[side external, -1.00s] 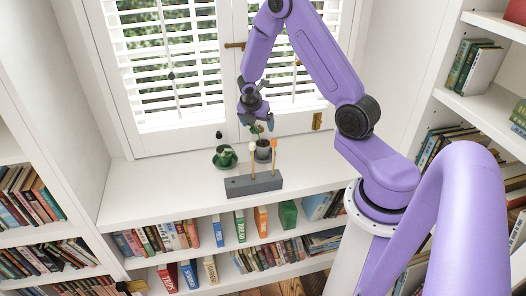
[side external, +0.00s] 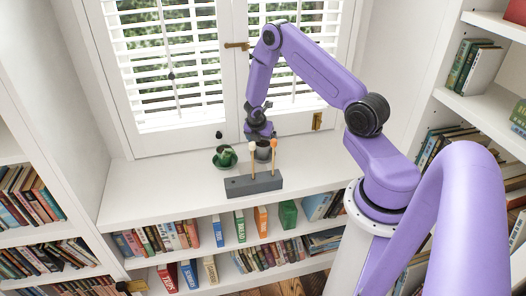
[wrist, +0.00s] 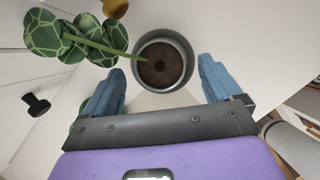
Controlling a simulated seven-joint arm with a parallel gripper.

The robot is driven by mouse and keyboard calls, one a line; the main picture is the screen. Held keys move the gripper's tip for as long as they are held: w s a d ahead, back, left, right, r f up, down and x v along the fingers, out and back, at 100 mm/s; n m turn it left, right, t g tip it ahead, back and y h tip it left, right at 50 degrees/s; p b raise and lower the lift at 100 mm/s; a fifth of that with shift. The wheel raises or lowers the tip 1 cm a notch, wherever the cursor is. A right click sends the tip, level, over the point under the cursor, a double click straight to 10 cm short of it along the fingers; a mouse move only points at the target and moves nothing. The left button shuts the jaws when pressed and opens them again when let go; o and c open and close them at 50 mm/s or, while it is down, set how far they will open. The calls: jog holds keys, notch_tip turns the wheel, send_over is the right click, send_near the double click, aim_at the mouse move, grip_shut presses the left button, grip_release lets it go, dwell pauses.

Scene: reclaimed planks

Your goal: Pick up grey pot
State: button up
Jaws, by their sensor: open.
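The grey pot (side external: 263,155) stands upright on the white shelf top by the window, behind the grey block. In the wrist view I look down on its round rim (wrist: 187,62), with dark soil inside. A stem with patterned green leaves (wrist: 75,36) reaches out of it to the left. My gripper (side external: 260,139) is right above the pot and hides its upper part in the side view. In the wrist view its blue fingers (wrist: 160,75) are spread wide, one on each side of the pot. Nothing is held, and I see gaps between fingers and pot.
A green pot or cup (side external: 224,158) stands close to the left of the grey pot. A grey block (side external: 253,187) holding upright wooden-handled sticks stands just in front. Window shutters (side external: 170,75) are close behind. The shelf top (side external: 150,190) is free on the left.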

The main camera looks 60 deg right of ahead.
aim_at(263, 144)
jog(key=shift+x, duration=1.9)
jog(key=c, duration=1.3)
jog(key=shift+r, duration=0.15)
jog(key=shift+r, duration=6.35)
